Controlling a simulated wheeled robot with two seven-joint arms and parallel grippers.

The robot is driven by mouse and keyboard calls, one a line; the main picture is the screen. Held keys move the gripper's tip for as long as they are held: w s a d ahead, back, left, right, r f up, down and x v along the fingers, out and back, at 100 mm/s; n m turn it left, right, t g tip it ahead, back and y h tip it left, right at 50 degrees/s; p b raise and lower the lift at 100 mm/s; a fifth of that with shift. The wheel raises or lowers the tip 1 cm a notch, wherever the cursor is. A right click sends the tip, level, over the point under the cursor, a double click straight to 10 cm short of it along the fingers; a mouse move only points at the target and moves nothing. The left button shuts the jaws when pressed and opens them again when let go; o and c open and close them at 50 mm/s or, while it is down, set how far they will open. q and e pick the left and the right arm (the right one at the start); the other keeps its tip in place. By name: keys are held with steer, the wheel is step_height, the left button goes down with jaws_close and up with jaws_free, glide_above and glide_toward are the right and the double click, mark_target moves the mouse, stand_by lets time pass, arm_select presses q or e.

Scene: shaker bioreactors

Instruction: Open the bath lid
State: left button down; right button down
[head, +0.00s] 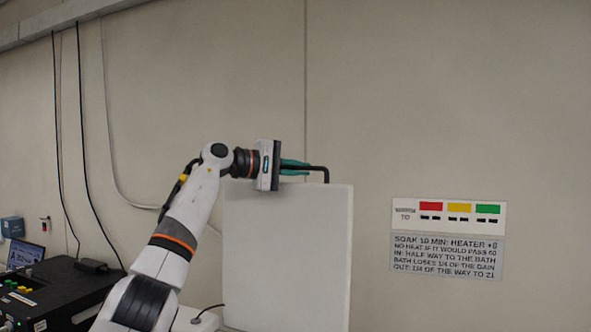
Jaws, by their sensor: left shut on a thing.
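The bath lid (288,255) is a pale, flat panel standing nearly upright in the middle of the head view. A black bar handle (326,171) rises at its upper edge. My left gripper (296,165) is at this top edge, its teal fingers shut on the handle. The bath below the lid is out of frame. My right gripper does not show.
A black device (60,295) with coloured buttons stands at the lower left, with a laptop (25,254) behind it. Cables hang down the wall at the left. A sign (447,238) with coloured blocks is on the wall at the right. The space in front of the right wall looks clear.

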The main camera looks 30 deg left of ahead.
arm_select(q)
steer(key=shift+w, duration=0.1)
stand_by(0.3)
steer(key=c, duration=1.8)
jaws_free()
steer(key=shift+o, duration=0.2)
steer(key=shift+a, duration=0.1)
steer(key=shift+s+a, duration=0.1)
steer(key=shift+s, duration=0.15)
steer(key=b+v, duration=0.4)
steer(key=v, duration=0.7)
steer(key=shift+s+b, duration=0.25)
steer(key=shift+b, duration=0.15)
steer(key=shift+a+r, duration=0.1)
steer(key=shift+a, duration=0.05)
